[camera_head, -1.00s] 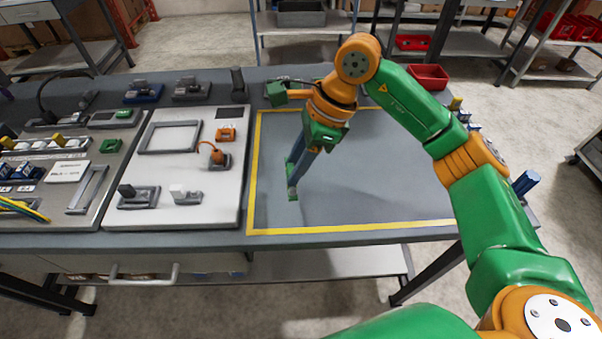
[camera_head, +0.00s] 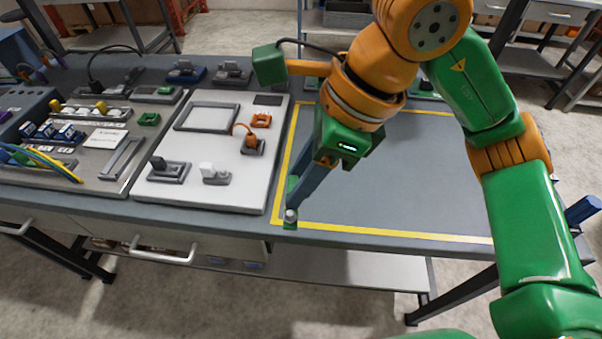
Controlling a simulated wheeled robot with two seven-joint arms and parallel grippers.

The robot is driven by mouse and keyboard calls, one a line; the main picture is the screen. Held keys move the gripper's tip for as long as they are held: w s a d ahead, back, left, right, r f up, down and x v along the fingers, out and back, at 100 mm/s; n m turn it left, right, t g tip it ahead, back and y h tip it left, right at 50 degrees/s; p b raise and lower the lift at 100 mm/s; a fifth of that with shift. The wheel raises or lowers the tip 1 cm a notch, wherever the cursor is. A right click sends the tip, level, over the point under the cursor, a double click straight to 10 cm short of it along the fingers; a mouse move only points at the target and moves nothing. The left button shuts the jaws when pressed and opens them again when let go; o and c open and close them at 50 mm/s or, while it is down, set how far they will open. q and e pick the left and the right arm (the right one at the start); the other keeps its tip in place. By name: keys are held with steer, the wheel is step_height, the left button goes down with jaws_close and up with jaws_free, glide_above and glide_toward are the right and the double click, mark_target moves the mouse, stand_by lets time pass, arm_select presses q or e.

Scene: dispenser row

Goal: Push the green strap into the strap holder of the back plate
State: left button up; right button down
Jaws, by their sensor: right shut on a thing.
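My right gripper (camera_head: 290,216) points down near the front left corner of the yellow-bordered area. Its jaws are shut on a small greyish thing (camera_head: 290,215) at the fingertips; it is too small to identify, and I cannot tell whether it is the green strap. A small green part (camera_head: 148,119) sits on the grey board (camera_head: 115,165) at the left, and another green part (camera_head: 165,90) lies behind it. I cannot tell which thing is the strap, the strap holder or the back plate. My left gripper is out of view.
A white board (camera_head: 218,190) with a grey frame (camera_head: 207,117), orange parts (camera_head: 261,120) and grey fixtures lies left of the gripper. Yellow and green cables (camera_head: 45,162) lie far left. The yellow-bordered area (camera_head: 430,170) is bare.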

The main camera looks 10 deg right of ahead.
steer(key=shift+r+p, duration=0.7)
steer(key=shift+r, duration=0.25)
step_height(320, 180, up, 3)
steer(key=shift+f+p, duration=0.1)
steer(key=shift+p, duration=1.1)
